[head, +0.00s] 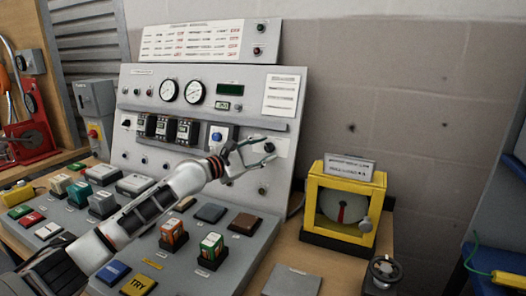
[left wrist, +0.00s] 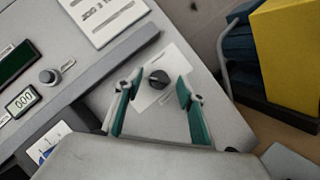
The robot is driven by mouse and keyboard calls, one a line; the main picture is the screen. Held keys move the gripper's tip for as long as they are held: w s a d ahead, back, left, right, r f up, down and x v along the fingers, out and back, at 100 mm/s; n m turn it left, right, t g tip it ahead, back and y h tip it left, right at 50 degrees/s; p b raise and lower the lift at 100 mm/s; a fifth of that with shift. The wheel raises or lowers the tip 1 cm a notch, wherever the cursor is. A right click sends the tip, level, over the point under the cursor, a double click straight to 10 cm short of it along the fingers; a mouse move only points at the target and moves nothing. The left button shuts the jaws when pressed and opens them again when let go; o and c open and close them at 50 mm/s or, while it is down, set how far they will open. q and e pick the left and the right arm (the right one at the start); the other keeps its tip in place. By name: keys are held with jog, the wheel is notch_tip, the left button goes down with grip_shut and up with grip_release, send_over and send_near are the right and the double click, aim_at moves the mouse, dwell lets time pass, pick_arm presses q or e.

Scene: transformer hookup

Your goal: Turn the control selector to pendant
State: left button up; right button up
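The control selector appears to be a small black knob (left wrist: 158,79) on a white plate on the grey upright panel. It sits between the fingertips of my left gripper (left wrist: 152,90) in the left wrist view, with a gap on each side. My left gripper (head: 266,152) is open and empty in front of the panel's right part in the head view. There the knob (head: 269,147) is partly covered by the fingers. The lettering around the knob is too small to read. My right gripper is not in view.
The grey panel (head: 150,80) carries dials, a display and several switches. A sloped desk (head: 195,270) with coloured blocks lies below my left arm. A yellow-framed box (head: 315,195) with a gauge stands to the right. The wall beyond is bare.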

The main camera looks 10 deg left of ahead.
pick_arm(q)
jog(key=c, duration=1.1)
